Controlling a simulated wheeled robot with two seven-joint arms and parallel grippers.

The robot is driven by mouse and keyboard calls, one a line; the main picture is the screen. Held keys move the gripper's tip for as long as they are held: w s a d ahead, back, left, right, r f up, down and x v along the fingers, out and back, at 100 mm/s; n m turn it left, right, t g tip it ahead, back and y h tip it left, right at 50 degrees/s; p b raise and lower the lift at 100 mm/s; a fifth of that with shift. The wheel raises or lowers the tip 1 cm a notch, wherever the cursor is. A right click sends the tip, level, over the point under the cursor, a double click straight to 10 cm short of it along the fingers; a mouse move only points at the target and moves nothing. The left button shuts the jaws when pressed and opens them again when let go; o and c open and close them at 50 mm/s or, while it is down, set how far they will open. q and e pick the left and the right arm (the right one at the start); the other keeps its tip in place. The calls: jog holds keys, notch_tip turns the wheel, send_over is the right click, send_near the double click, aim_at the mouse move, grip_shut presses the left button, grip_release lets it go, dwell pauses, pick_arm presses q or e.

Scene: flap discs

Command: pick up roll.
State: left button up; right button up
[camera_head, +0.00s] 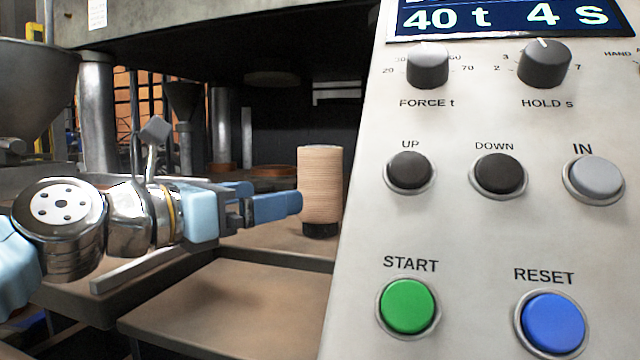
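The roll (320,184) is a tan, finely ridged upright cylinder on a short black foot. It stands on a brown surface in the middle of the view, just left of the control panel. My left gripper (275,206), with light blue fingers, comes in from the left at the roll's height. The tip of its nearer finger is at the roll's left edge in the picture; I cannot tell whether it touches. The finger spacing is unclear from this angle. My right gripper is not in view.
A large pale control panel (465,235) with knobs and buttons fills the right side. Brown trays (240,300) lie below the gripper. A dark press opening and metal columns (97,115) stand behind. A grey funnel (35,90) is at upper left.

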aim_at(328, 182)
pick_arm(q)
jog(key=p+x, duration=0.1)
jog(key=x, duration=1.2)
jog(key=shift+w+d+r, duration=0.15)
jog(key=shift+r, duration=0.05)
jog(key=c, duration=1.4)
jog(key=shift+r, duration=0.1)
